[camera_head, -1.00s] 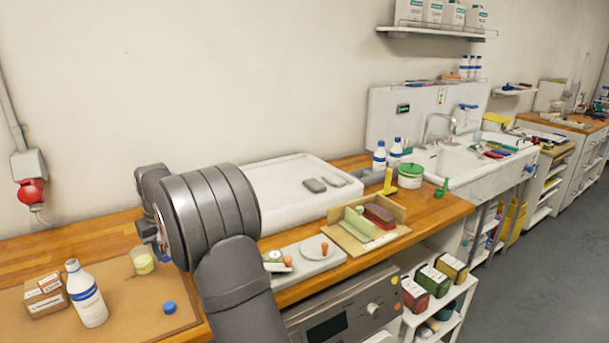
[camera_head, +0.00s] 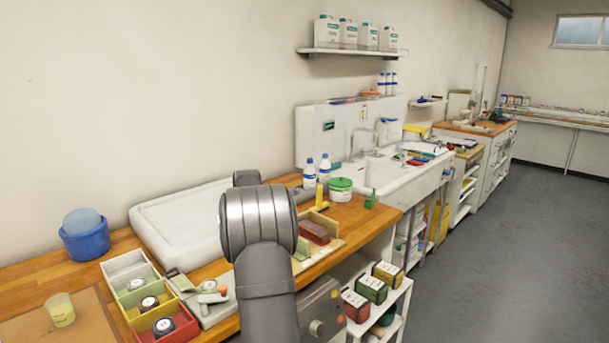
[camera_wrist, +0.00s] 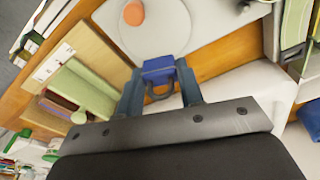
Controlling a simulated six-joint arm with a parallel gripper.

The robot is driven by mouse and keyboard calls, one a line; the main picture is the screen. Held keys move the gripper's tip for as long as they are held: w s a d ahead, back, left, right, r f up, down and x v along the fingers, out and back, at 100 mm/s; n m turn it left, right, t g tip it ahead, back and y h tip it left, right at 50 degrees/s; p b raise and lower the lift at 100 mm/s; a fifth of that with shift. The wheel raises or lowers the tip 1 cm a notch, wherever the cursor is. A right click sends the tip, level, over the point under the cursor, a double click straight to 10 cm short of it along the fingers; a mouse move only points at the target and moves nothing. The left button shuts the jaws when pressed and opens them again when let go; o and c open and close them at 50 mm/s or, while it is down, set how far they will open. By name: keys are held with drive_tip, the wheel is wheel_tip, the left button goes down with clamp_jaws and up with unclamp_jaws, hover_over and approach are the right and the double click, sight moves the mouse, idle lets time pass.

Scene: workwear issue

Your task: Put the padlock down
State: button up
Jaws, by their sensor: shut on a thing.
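In the wrist view, a blue padlock (camera_wrist: 157,66) with a dark shackle is held between the two fingertips of my gripper (camera_wrist: 159,72). The shackle points back toward the palm. The padlock is seen over the strip of wooden counter (camera_wrist: 228,78), beside a pale grey plate bearing a round disc (camera_wrist: 160,30) and an orange knob (camera_wrist: 134,13). I cannot tell its height above the counter. In the head view my arm hides both the gripper and the padlock.
A divided box (camera_head: 125,262) with grey, green, olive and red compartments holds several dark round items. A blue tub (camera_head: 86,243) stands behind it. A wooden tray (camera_wrist: 92,42) with green and red blocks lies beside the grey plate. A white basin tray (camera_head: 160,215) lies behind.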

drive_tip(key=d+f+m, duration=0.1)
drive_tip(key=d+f, duration=0.1)
drive_tip(key=d, duration=0.8)
drive_tip(key=d+f+m, duration=0.2)
drive_tip(key=d, duration=0.8)
drive_tip(key=s+d+f+m, duration=0.1)
drive_tip(key=s+d+f, duration=0.1)
drive_tip(key=s+f, duration=0.75)
drive_tip(key=s+d+f+m, duration=0.2)
drive_tip(key=s+f, duration=0.6)
drive_tip(key=f, duration=0.2)
drive_tip(key=a, duration=0.7)
drive_tip(key=shift+s+a+h, duration=0.3)
drive_tip(key=shift+s, duration=0.15)
